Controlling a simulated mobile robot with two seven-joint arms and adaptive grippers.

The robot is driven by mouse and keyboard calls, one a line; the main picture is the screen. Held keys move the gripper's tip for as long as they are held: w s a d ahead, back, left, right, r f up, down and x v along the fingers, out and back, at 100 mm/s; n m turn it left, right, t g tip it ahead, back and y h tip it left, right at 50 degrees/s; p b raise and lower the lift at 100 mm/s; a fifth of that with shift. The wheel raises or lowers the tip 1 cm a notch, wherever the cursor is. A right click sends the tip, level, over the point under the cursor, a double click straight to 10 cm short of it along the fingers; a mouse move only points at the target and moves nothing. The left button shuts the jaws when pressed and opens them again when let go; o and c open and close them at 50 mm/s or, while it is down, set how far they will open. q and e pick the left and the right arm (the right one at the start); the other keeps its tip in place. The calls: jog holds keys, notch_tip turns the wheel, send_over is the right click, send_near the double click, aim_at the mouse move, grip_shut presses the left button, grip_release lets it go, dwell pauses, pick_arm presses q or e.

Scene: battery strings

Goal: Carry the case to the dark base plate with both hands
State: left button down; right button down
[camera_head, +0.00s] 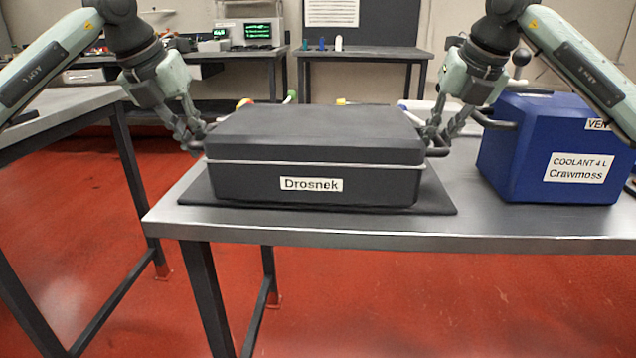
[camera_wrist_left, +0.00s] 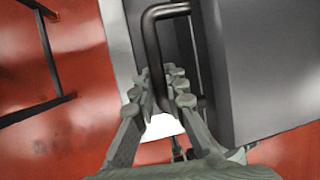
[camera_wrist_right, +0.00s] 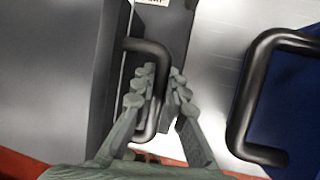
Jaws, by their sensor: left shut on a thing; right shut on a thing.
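The dark grey case (camera_head: 310,165), labelled "Drosnek", is level on or just over the dark base plate (camera_head: 437,197) on the metal table; I cannot tell whether it touches. My left gripper (camera_head: 197,138) is shut on the case's left handle, and the handle (camera_wrist_left: 152,45) shows between its fingers in the left wrist view. My right gripper (camera_head: 432,142) is shut on the right handle, which also shows in the right wrist view (camera_wrist_right: 150,55). The plate shows past the case's front and both sides; the rest is hidden under the case.
A blue box (camera_head: 545,150) labelled "Coolant 4 L Crawmoss" stands on the table (camera_head: 330,232) at right, its handle (camera_wrist_right: 255,95) close to my right gripper. Another table (camera_head: 60,110) stands at left, across a floor gap. Some coloured items show behind the case.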

pick_arm(q)
jog(key=shift+f, duration=0.15)
pick_arm(e)
jog(key=shift+f, duration=0.15)
pick_arm(q)
jog(key=c, duration=1.9)
grip_release()
jog(key=shift+f, duration=0.15)
pick_arm(e)
jog(key=c, duration=1.9)
grip_release()
jog(key=shift+f, duration=0.15)
pick_arm(q)
jog(key=o, duration=0.3)
jog(key=shift+s, duration=0.1)
pick_arm(e)
jog(key=o, duration=0.3)
jog(key=shift+s, duration=0.1)
pick_arm(q)
jog(key=shift+o, duration=0.2)
pick_arm(e)
jog(key=shift+o, duration=0.2)
jog(key=shift+r, duration=0.25)
pick_arm(q)
jog(key=v, duration=1.2)
pick_arm(e)
jog(key=v, duration=1.1)
jog(key=shift+s+r, duration=0.25)
jog(key=shift+r, duration=0.05)
